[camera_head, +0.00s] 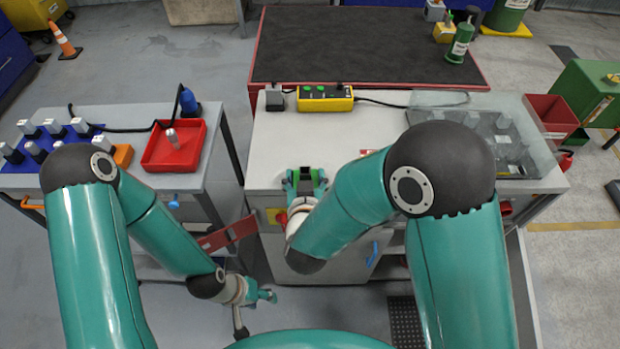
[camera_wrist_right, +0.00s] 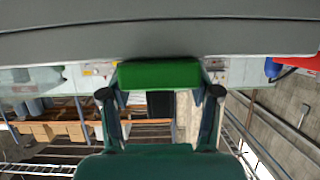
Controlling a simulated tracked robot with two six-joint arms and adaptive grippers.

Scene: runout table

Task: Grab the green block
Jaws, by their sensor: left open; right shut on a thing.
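The green block (camera_wrist_right: 159,75) sits between the two fingertips of my right gripper (camera_wrist_right: 159,98) in the right wrist view. The right gripper is shut on it. In the head view my right gripper (camera_head: 306,178) is at the left front part of the light grey worktable (camera_head: 268,150), and the block is hard to make out there. I cannot tell whether the block touches the tabletop. My left gripper (camera_head: 262,297) is open and low, in front of the gap between the tables, with nothing seen in it.
A yellow control box (camera_head: 325,104) with green buttons stands at the table's back edge. A clear cover (camera_head: 480,125) over several grey parts is at the right. A red tray (camera_head: 174,146) is on the left table. A dark mat table (camera_head: 360,45) lies behind.

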